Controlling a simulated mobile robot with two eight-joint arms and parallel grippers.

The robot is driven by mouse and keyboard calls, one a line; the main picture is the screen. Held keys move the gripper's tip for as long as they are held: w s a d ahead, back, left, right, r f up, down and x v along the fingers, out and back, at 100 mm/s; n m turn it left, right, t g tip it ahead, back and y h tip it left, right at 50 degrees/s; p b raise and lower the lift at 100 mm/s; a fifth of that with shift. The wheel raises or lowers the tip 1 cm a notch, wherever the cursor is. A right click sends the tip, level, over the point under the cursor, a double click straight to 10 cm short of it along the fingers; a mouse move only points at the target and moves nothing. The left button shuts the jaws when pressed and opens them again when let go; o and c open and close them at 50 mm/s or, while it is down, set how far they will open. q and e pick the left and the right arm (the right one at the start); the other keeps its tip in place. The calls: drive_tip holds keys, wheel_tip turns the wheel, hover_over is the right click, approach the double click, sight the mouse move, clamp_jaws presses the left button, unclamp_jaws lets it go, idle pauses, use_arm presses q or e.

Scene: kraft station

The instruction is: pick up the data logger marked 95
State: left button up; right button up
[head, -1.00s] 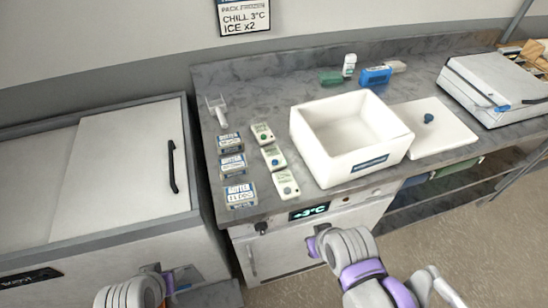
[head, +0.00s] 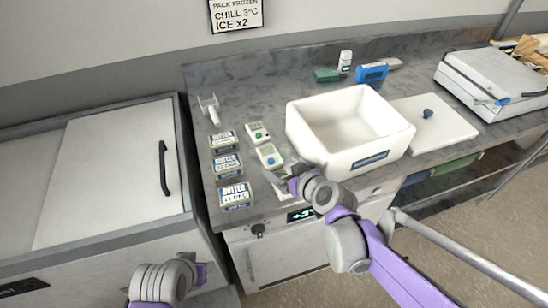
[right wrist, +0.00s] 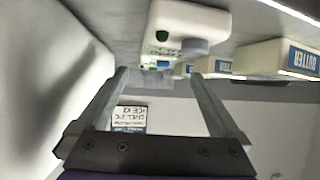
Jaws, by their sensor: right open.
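The data loggers are small white devices with a display and a round button. In the head view one with a green button (head: 257,132) lies at the back and one with a blue button (head: 270,156) lies in front of it. A third, nearest the counter's front edge, is mostly hidden by my right gripper (head: 276,182). In the right wrist view a logger (right wrist: 185,22) with a grey button is close, just beyond the open, empty fingers (right wrist: 158,76). I cannot read the number 95 on any logger.
Several butter boxes (head: 235,196) stand in a column left of the loggers. A white open bin (head: 310,150) stands close on the right, with its lid (head: 450,135) beyond it. The grey counter has free room behind the bin.

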sight(272, 158)
drive_tip(key=x, duration=0.7)
drive_tip(key=shift+w, duration=0.35)
drive_tip(key=shift+d, duration=0.1)
drive_tip(key=c, duration=1.4)
